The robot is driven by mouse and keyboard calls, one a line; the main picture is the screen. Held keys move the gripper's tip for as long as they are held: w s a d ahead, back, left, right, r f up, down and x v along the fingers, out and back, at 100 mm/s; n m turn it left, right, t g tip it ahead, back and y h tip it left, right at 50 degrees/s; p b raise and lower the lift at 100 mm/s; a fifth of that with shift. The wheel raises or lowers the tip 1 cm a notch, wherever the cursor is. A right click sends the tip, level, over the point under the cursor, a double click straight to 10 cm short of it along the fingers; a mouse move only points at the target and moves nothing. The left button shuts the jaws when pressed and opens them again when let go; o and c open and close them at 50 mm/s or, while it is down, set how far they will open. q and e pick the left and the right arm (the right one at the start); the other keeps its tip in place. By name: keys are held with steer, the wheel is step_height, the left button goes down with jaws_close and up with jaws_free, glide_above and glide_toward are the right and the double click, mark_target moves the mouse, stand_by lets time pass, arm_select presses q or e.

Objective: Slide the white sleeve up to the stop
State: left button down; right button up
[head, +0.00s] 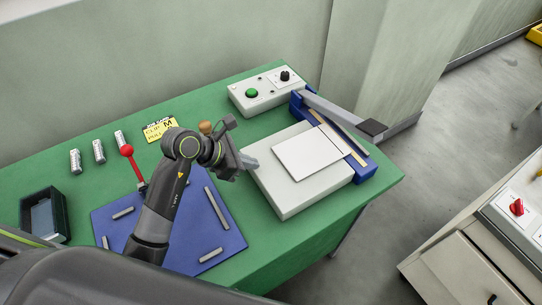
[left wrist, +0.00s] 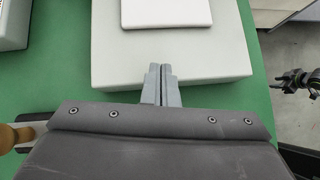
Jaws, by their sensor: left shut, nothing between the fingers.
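A flat white piece (head: 308,150), the likeliest match for the white sleeve, lies on a pale grey-white block (head: 291,200). Its right edge is close to a blue bar (head: 350,150) with a pale strip along it; I cannot tell which part is the stop. My left gripper (head: 250,161) is shut and empty at the block's left side, apart from the flat piece. In the left wrist view, its fingers (left wrist: 161,72) are together over the block's near edge, and the flat piece (left wrist: 166,12) lies beyond them. My right gripper (left wrist: 284,80) shows small at the right edge; its jaws are unclear.
A grey lever arm (head: 340,110) rises over the blue bar. A control box (head: 262,100) with a green button stands behind. A blue mat (head: 228,236) with grey bars, a red-knobbed lever (head: 127,151), white cylinders and a dark tray (head: 62,225) lie left on the green table.

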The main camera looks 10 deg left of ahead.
mark_target(281, 162)
arm_select(q)
steer(key=x, duration=0.3)
steer(key=shift+d+r+p, duration=0.15)
steer(key=shift+p, duration=0.25)
steer(key=shift+w+d+r+p, duration=0.1)
steer(key=shift+w+d+p, duration=0.45)
steer(key=shift+w+d, duration=0.6)
steer(key=shift+d, duration=0.25)
steer(key=shift+d, duration=0.1)
